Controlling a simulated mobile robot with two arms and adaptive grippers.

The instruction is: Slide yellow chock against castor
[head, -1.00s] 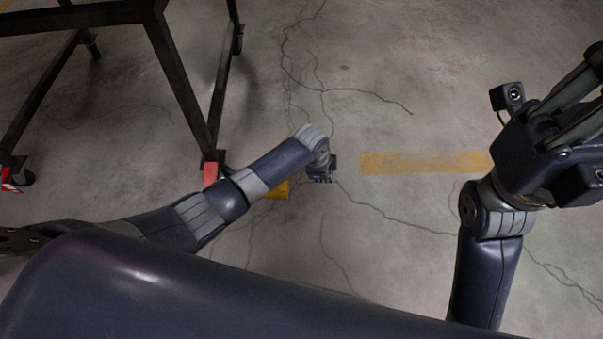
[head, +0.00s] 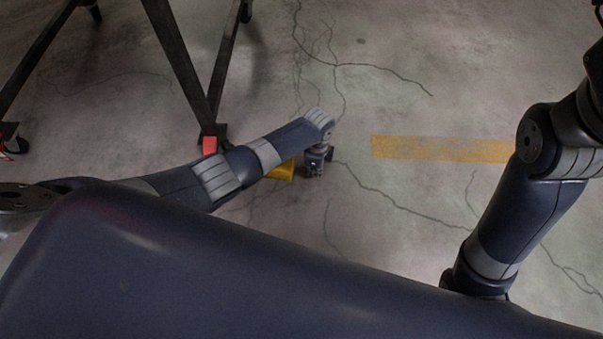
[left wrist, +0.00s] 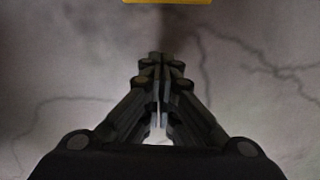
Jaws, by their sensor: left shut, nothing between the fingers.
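The yellow chock (head: 283,171) lies on the floor, partly hidden behind my left forearm in the head view. Its edge shows at the top of the left wrist view (left wrist: 168,2). The stand's castor is at the foot of the near dark leg, where a red part (head: 209,145) shows; the wheel itself is mostly hidden. My left gripper (head: 314,174) is low over the floor just right of the chock. In the left wrist view its fingers (left wrist: 160,62) are shut and empty, with a gap between them and the chock. My right gripper is out of view.
The dark metal stand (head: 180,55) fills the upper left, with another castor (head: 14,143) at the far left. A faded yellow stripe (head: 440,148) marks the floor to the right. The cracked concrete around the stripe is clear.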

